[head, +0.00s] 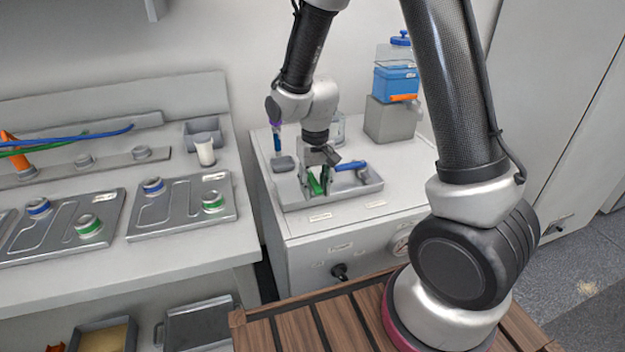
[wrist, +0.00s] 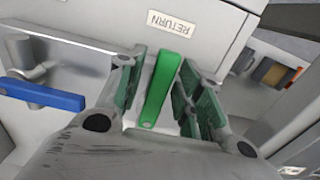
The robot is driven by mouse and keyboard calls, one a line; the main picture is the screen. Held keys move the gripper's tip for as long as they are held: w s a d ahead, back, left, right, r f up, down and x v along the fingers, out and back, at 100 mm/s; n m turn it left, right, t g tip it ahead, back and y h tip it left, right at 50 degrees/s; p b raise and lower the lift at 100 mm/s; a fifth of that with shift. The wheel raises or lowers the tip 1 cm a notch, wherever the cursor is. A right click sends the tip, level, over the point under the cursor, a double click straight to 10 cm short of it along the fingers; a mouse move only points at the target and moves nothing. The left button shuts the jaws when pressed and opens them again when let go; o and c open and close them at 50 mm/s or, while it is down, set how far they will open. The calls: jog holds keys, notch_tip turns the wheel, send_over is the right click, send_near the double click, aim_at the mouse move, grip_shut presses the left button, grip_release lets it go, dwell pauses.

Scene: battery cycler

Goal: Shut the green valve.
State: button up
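The green valve's lever handle (wrist: 160,88) lies between the two fingers of my gripper (wrist: 160,95) in the wrist view. A small gap shows on both sides of the lever, so the fingers look open around it and not clamped. In the head view my gripper (head: 318,180) points down over the grey tray (head: 350,198), and the green lever (head: 314,186) shows partly behind its fingers. The valve body under the green lever is hidden by my gripper.
A blue lever (wrist: 42,94) on a grey valve stands beside the green one, also seen in the head view (head: 350,166). A label reading RETURN (wrist: 171,23) is near the green lever. A blue container (head: 396,82) stands behind on a grey block (head: 392,120).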

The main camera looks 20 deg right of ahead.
jog(key=c, duration=0.3)
jog(key=shift+w+a+m, duration=0.15)
jog(key=shift+a+m, duration=0.1)
jog(key=shift+m, duration=0.35)
jog(key=o, duration=0.5)
jog(key=m, duration=0.1)
jog(key=a+m, duration=0.1)
jog(key=m, duration=0.1)
jog(key=shift+w+a, duration=0.15)
jog(key=shift+w, duration=0.1)
jog(key=o, duration=0.3)
jog(key=shift+w+a+m, duration=0.1)
jog(key=shift+a+m, duration=0.45)
jog(key=shift+m, duration=0.55)
jog(key=shift+o, duration=0.2)
